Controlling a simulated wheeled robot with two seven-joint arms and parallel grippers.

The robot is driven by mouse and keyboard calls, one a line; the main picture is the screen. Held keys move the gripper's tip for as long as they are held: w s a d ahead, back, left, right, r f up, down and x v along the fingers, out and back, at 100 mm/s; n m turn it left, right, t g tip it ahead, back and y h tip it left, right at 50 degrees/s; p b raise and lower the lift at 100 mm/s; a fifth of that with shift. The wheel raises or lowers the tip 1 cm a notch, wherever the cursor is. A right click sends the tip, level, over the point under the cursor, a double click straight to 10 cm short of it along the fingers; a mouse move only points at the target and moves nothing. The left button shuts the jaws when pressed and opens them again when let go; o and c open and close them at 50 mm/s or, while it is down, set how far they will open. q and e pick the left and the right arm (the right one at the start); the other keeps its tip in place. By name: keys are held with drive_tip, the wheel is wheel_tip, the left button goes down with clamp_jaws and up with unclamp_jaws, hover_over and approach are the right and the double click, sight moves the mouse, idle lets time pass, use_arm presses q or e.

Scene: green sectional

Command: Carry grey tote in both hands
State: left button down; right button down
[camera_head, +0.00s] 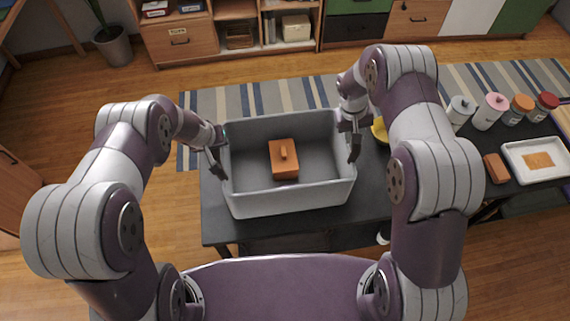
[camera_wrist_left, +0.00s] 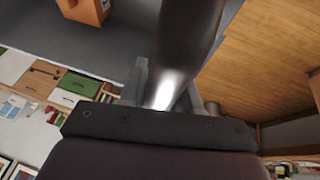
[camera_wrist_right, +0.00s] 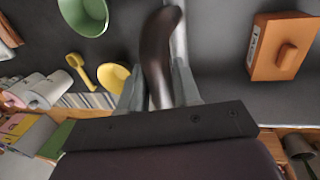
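The grey tote (camera_head: 290,202) is an open bin at the centre of the head view, over the dark table. An orange-brown box with a knob (camera_head: 284,165) lies inside it; it also shows in the right wrist view (camera_wrist_right: 281,62). My left gripper (camera_head: 219,172) is at the tote's left side, and my right gripper (camera_head: 353,152) is at its right side. In each wrist view a dark bar, seemingly the tote's handle, fills the gap between the fingers. I cannot tell whether the tote touches the table.
The dark table (camera_head: 222,228) extends right, with several lidded jars (camera_head: 490,111), a brown block (camera_head: 496,168) and a white tray (camera_head: 517,153). A yellow bowl (camera_wrist_right: 113,75) and a green bowl (camera_wrist_right: 84,15) are right of the tote. Shelves (camera_head: 220,28) stand behind a striped rug.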

use_arm(q)
drive_tip(key=shift+r, duration=0.1)
